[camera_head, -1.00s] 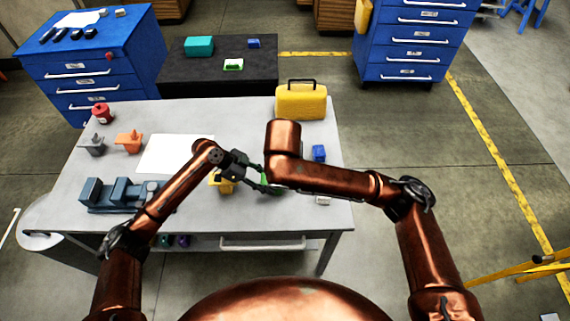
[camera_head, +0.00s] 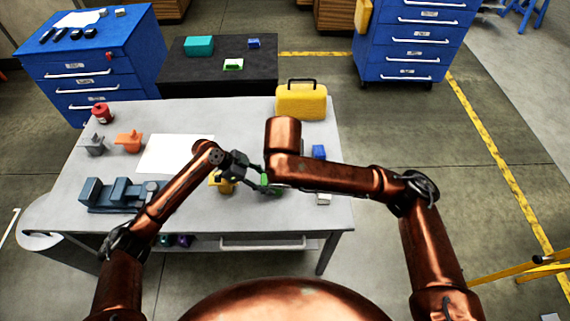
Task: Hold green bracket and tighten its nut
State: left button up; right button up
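A green bracket (camera_head: 269,187) is on the table's right half, partly hidden by my grippers and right forearm. My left gripper (camera_head: 258,181) reaches to it from the left, with its dark fingers against or right beside it; whether they are shut on it is too small to tell. My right arm comes over from the right above the bracket, and its own wrist link hides the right gripper. The nut cannot be made out. A yellow bracket (camera_head: 222,185) stands just left of the green one, partly behind my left gripper.
A blue-grey vise (camera_head: 118,195) sits at the table's left front. Orange (camera_head: 129,141) and grey (camera_head: 94,145) brackets and a red can (camera_head: 102,113) stand at the back left. A yellow case (camera_head: 301,102), a blue block (camera_head: 319,152) and a white item (camera_head: 323,199) are at right.

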pick_arm(q)
jog(key=o, duration=1.6)
jog(key=shift+o, duration=0.2)
jog(key=v, duration=1.2)
jog(key=shift+r, duration=0.15)
